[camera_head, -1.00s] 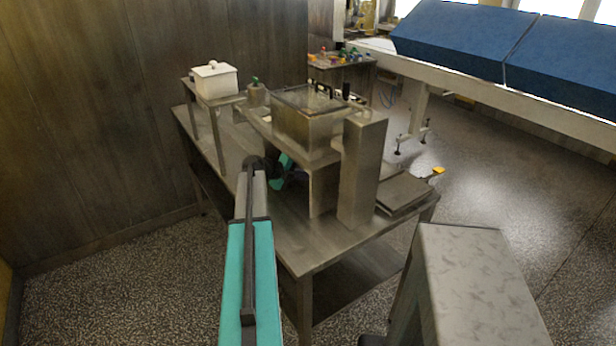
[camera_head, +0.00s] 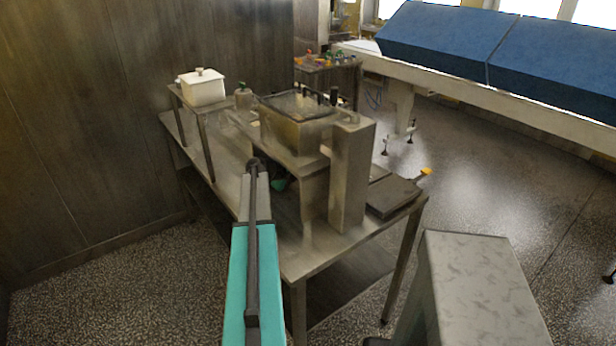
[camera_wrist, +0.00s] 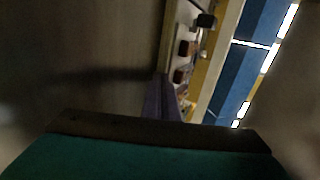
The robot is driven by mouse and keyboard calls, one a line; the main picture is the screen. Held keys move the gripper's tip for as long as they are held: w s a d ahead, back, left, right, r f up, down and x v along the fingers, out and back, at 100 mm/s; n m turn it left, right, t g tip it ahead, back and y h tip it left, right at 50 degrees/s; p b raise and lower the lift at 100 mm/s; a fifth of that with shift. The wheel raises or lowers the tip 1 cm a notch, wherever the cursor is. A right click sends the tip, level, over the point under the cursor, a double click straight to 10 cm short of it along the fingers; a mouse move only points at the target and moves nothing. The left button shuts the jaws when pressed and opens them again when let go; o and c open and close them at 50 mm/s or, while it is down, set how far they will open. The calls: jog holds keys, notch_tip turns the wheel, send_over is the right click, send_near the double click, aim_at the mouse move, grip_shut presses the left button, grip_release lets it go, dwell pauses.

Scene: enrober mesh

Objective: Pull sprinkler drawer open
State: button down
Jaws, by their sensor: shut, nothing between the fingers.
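The metal machine (camera_head: 294,128) with a clear-topped box stands on the steel table, beside a tall metal column (camera_head: 350,178). I cannot make out the sprinkler drawer or its handle for sure in either view. My arm reaches over the table's near left side. A teal part of its end (camera_head: 279,186) shows just under the machine; the rest is hidden behind my forearm. In the wrist view, my gripper (camera_wrist: 161,98) is shut, its fingers together with nothing seen between them. A blurred brown surface fills the left of that view.
A white lidded pot (camera_head: 203,90) stands on a raised shelf at the back left, near a small jar (camera_head: 243,98). A flat dark plate (camera_head: 393,196) lies at the table's right. The wall is at left, and a blue-covered conveyor (camera_head: 440,45) stands behind.

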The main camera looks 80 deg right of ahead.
aim_at(281, 196)
jog(key=shift+w+a, duration=0.1)
jog(key=shift+w, duration=0.1)
jog(key=shift+w+a+r+b, duration=0.1)
jog(key=shift+a+r+b, duration=0.1)
jog(key=shift+a+b, duration=0.25)
jog(key=w+a+b, duration=0.2)
jog(key=w+a, duration=0.6)
jog(key=shift+w+a+r, duration=0.1)
jog(key=shift+a, duration=0.1)
jog(key=c, duration=2.1)
grip_release()
jog(key=shift+r, duration=0.15)
jog(key=shift+o, duration=1.3)
jog(key=shift+r, duration=0.3)
jog(key=shift+r+p, duration=0.65)
jog(key=shift+p, duration=0.25)
jog(key=shift+f, duration=0.1)
